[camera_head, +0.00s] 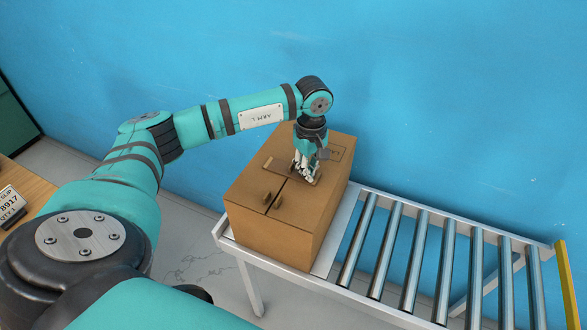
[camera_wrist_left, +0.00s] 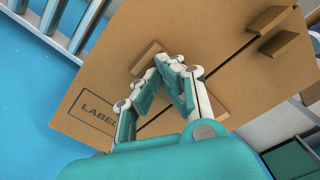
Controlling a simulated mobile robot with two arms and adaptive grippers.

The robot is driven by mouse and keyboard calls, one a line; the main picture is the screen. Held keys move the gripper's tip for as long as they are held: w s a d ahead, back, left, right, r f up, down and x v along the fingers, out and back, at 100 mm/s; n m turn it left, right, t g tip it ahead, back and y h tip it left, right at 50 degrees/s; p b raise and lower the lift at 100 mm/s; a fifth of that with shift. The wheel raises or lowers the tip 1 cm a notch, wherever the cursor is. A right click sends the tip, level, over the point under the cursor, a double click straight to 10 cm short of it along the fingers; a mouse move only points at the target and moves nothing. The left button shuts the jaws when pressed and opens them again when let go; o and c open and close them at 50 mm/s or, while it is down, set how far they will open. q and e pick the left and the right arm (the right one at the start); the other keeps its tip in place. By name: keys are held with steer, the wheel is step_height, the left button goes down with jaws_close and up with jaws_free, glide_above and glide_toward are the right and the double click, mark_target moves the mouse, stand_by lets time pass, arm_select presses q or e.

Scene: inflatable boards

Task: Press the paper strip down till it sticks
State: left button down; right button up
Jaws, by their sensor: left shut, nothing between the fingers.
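A brown cardboard box (camera_head: 288,238) stands on the near end of a roller conveyor, its top flaps meeting at a dark seam. The brown paper strip (camera_head: 273,164) lies across the seam on the box top; its ends also show in the left wrist view (camera_wrist_left: 146,57), on either side of the fingers. My left gripper (camera_head: 306,180) points down at the strip, shut and empty. In the wrist view its fingertips (camera_wrist_left: 171,63) cover the strip's middle. I cannot tell whether they touch it or whether the strip lies flat there. My right gripper is not in view.
Two small brown blocks (camera_head: 266,198) stand up from the box top on either side of the seam. A printed label outline (camera_wrist_left: 91,111) is on one flap. Bare rollers (camera_head: 400,250) run to the right. A blue wall (camera_head: 450,90) stands close behind.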

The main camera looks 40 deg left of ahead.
arm_select(q)
steer(key=shift+f, duration=0.15)
stand_by(0.4)
steer(key=shift+r+p, duration=1.7)
steer(key=shift+r, duration=1.4)
